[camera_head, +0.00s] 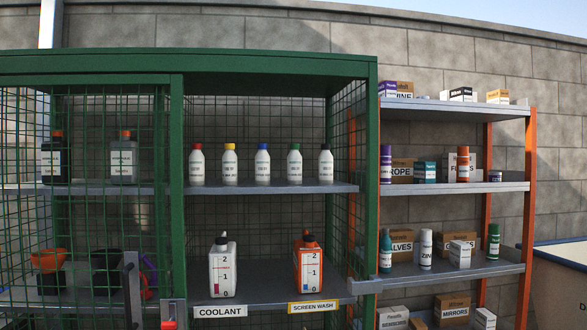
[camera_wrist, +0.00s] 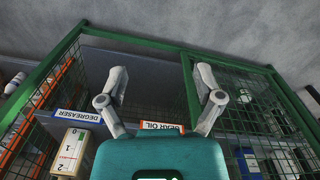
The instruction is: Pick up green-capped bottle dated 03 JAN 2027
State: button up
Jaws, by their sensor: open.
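The green-capped bottle (camera_head: 294,165) is white and upright on the upper shelf of the green cage, between the blue-capped bottle (camera_head: 262,165) and the black-capped bottle (camera_head: 326,166). The red-capped bottle (camera_head: 197,165) and yellow-capped bottle (camera_head: 229,165) stand to the left in the same row. Their label print is too small to read, so no date shows. My gripper (camera_wrist: 161,76) is in the wrist view with its two grey fingers spread apart and nothing between them. It is not in the head view. I cannot make out the green-capped bottle in the wrist view.
A mesh door (camera_head: 85,200) covers the cage's left part. A white jug (camera_head: 222,268) and an orange jug (camera_head: 308,262) stand on the lower shelf (camera_head: 265,297). An open rack (camera_head: 530,200) with boxes and bottles stands to the right. The wrist view shows a green cage frame (camera_wrist: 140,38).

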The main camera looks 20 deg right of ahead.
jog(key=w+d+r+n+t+h+p, duration=0.2)
jog(key=w+d+r+p, duration=0.3)
jog(key=r+p, duration=0.25)
jog(key=w+d+r+n+t+h+p, duration=0.1)
jog(key=w+d+r+n+h+p, duration=0.15)
jog(key=w+d+r+p, duration=0.4)
jog(key=n+t+h+p, duration=0.3)
jog(key=n+t+p, duration=1)
jog(key=n+p, duration=2)
send_near(294, 161)
jog(key=m+p, duration=0.7)
jog(key=shift+w+d+n, duration=0.15)
jog(key=shift+n, duration=0.1)
jog(key=shift+f, duration=0.1)
jog(key=x, duration=0.8)
jog(key=shift+w, duration=0.2)
jog(key=shift+w+d, duration=0.1)
jog(key=shift+d, duration=0.05)
jog(key=shift+w, duration=0.1)
